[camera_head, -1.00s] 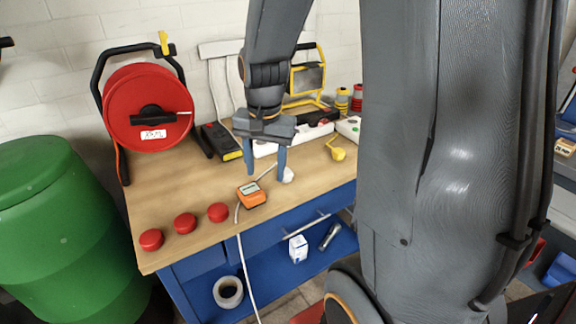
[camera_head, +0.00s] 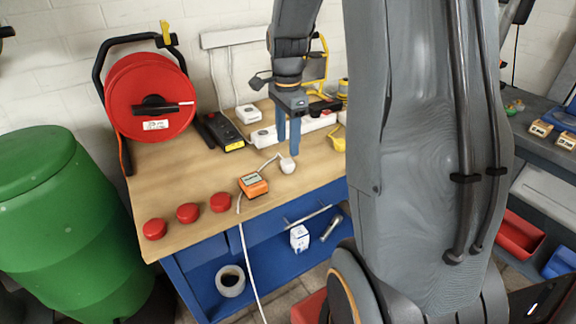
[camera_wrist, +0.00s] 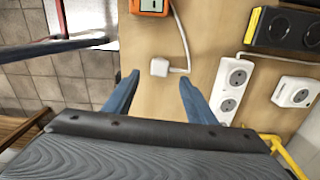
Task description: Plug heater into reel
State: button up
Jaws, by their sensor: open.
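A white plug (camera_head: 287,165) lies on the workbench, with its white cord running past an orange meter (camera_head: 253,185) and down over the front edge. Which appliance the cord feeds is not visible. The red cable reel (camera_head: 150,95) stands upright at the bench's back left; its sockets cannot be made out. My gripper (camera_head: 288,138) is open and empty, fingers pointing down above and slightly behind the plug. In the wrist view my gripper (camera_wrist: 159,90) has the plug (camera_wrist: 159,68) just beyond and between its fingertips, apart from both.
A white power strip (camera_head: 300,128), a white socket box (camera_head: 248,113) and a black-and-yellow box (camera_head: 222,131) stand behind. A yellow work light (camera_head: 320,65) is beyond my arm. Red caps (camera_head: 188,212) line the front left edge. A green barrel (camera_head: 45,190) stands left.

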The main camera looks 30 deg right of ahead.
aim_at(288, 162)
jog(key=shift+f, duration=0.85)
jog(key=shift+s+f+p, duration=0.1)
jog(key=shift+f+p, duration=0.85)
jog(key=shift+f, duration=1.65)
jog(key=shift+c, duration=0.5)
jog(key=c, duration=1)
